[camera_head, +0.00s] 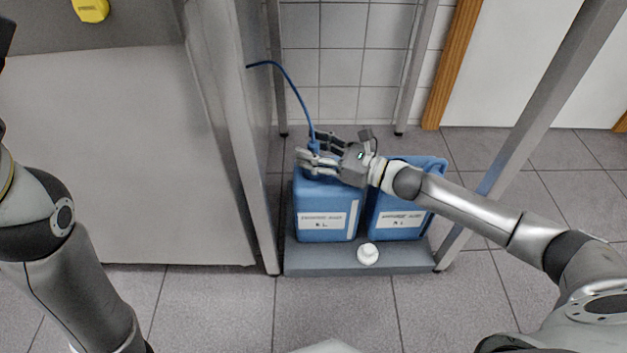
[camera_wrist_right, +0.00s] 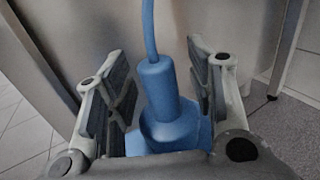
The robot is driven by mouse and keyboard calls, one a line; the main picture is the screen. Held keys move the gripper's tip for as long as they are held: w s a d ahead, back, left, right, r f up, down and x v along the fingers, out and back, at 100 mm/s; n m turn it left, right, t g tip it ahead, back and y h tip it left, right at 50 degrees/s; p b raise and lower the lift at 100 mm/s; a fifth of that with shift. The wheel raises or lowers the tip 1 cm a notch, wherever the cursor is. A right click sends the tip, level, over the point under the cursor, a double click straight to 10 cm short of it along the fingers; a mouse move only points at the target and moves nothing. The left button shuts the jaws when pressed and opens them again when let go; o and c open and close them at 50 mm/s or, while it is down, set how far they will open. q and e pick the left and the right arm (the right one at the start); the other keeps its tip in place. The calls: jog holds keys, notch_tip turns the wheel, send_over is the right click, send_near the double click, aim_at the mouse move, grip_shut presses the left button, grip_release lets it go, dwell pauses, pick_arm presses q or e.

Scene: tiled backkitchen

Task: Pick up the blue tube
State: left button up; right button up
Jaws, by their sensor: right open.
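The blue tube (camera_head: 291,84) rises from the top of the left blue canister (camera_head: 325,208) and curves up and left to the side of the steel cabinet. In the right wrist view the tube (camera_wrist_right: 149,32) runs into a thick blue end piece (camera_wrist_right: 157,88) on the canister's neck. My right gripper (camera_head: 313,150) is open at the top of that canister. In the right wrist view its fingers (camera_wrist_right: 160,95) stand on both sides of the end piece, with a visible gap on each side. My left arm shows at the left edge, but its gripper is not seen.
A second blue canister (camera_head: 399,219) stands to the right on the same grey platform (camera_head: 310,262). A white cap (camera_head: 367,254) lies at the platform's front. Steel legs (camera_head: 258,170) frame the space, and a steel cabinet (camera_head: 120,150) stands left. A yellow object (camera_head: 91,10) is on top.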

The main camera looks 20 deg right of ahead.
jog(key=shift+c, duration=0.4)
grip_shut()
